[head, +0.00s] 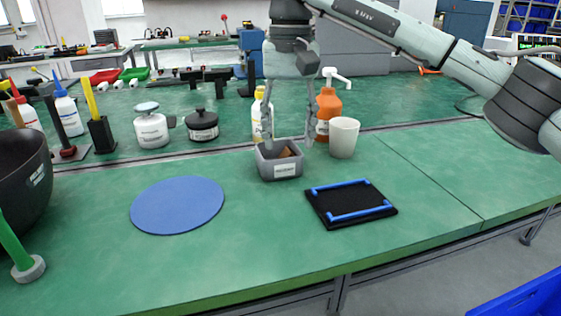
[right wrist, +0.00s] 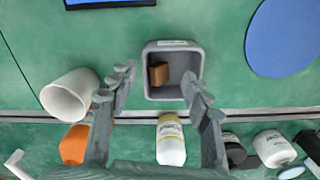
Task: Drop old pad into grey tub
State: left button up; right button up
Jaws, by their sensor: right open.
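The grey tub (head: 280,168) stands on the green bench, with a white label on its front wall. The old pad (head: 285,153), a small brown block, lies inside it. In the right wrist view the pad (right wrist: 159,74) rests in the tub (right wrist: 149,91), toward its left side. My right gripper (head: 288,143) is above the tub, fingers pointing down and spread apart. In the right wrist view my right gripper (right wrist: 158,80) is open, with nothing between its fingers. My left gripper is not in view.
A white cup (head: 343,138) stands right of the tub, with an orange bottle (head: 327,112) and a yellow-labelled bottle (head: 257,120) behind. A blue round mat (head: 178,205) lies to the left. A black pad with blue bars (head: 350,203) lies front right. Bench front is clear.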

jog(key=shift+r, duration=0.1)
notch_tip(320, 180, up, 12)
dwell(0.5)
